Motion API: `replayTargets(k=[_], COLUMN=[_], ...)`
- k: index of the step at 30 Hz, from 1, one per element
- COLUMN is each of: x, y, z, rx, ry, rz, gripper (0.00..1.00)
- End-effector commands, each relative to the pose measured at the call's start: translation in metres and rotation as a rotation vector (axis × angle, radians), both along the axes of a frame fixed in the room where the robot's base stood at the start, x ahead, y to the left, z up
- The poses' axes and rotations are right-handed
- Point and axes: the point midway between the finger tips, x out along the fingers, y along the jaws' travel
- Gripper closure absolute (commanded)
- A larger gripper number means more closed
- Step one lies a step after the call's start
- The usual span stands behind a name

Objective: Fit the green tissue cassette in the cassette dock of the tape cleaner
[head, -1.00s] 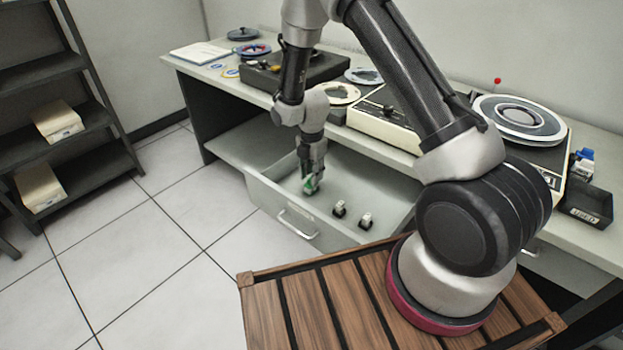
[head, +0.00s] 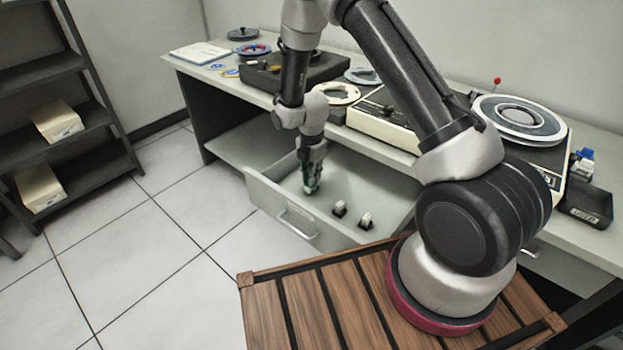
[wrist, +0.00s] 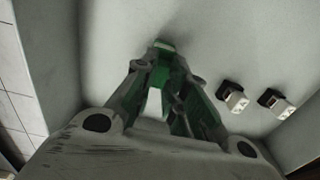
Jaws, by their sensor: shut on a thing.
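My gripper (head: 311,187) is inside the open drawer of the desk, pointing down, and shut on the green tissue cassette (wrist: 160,72). In the wrist view the cassette's green shows between and just beyond the fingertips; the fingers hide much of it. I cannot tell whether it touches the drawer floor. The tape cleaner (head: 385,118) looks to be the cream machine on the desk, partly behind my arm; I cannot make out its cassette dock.
Two small white-and-black pieces (wrist: 232,97) (wrist: 275,102) stand in the drawer (head: 300,225), right of my gripper. The desk top holds a dark control box (head: 290,72), reels, a reel deck (head: 520,118) and a dark bin (head: 587,203). The floor at left is clear.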

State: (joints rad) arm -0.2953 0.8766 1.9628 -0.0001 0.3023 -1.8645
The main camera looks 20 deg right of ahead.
Motion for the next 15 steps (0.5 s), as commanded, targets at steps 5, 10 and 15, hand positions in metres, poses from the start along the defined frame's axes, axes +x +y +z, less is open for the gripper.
replayTargets(k=[5,10,15], x=[0.000,0.000,0.000], y=[0.000,0.000,0.000], z=[0.011,0.020,0.029], rx=[0.001,0.001,0.001], ry=[-0.001,-0.001,-0.001], rz=[0.000,0.000,0.000], gripper=[1.00,1.00,1.00])
